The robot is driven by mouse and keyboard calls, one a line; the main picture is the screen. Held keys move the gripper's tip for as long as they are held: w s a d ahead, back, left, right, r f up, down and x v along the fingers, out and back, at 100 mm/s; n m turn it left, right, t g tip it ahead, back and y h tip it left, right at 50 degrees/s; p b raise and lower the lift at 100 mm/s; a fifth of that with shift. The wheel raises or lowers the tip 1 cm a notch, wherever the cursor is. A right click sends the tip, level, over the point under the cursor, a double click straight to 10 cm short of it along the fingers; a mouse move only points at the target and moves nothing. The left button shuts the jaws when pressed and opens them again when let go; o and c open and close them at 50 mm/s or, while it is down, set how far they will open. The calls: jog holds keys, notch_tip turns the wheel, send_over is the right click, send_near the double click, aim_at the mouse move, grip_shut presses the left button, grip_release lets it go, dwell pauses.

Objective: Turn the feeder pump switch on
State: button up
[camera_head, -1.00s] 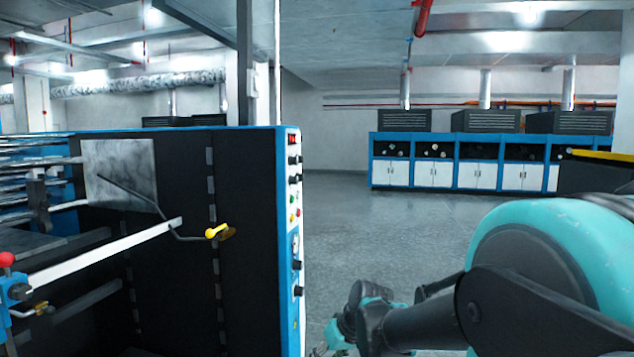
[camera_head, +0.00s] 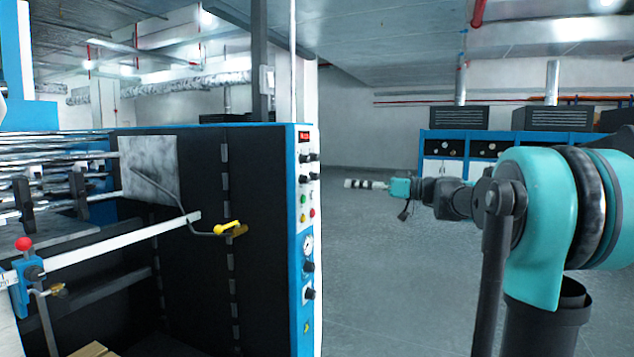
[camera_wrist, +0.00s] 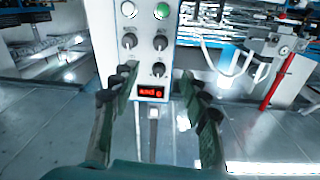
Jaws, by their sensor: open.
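A white control panel (camera_head: 306,200) on the blue and black machine carries several black knobs, such as one in the head view (camera_head: 309,266), lit buttons and a red display (camera_head: 304,136). I cannot read which knob is the feeder pump switch. My gripper (camera_head: 350,184) is to the right of the panel, apart from it, with its fingers toward it. In the wrist view the panel appears inverted. There my open, empty fingers (camera_wrist: 158,88) frame the red display (camera_wrist: 151,92) and the nearest black knobs (camera_wrist: 158,69). A green button (camera_wrist: 162,10) shows beyond.
A yellow-handled crank (camera_head: 229,227) sticks out of the machine's dark side. A red-knobbed lever (camera_head: 24,244) is at the left. Blue and white cabinets (camera_head: 445,145) stand far back. The grey floor (camera_head: 375,270) between is clear.

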aim_at(308, 180)
jog(key=x, duration=1.5)
jog(key=shift+a, duration=0.15)
jog(key=shift+c, duration=0.4)
grip_shut()
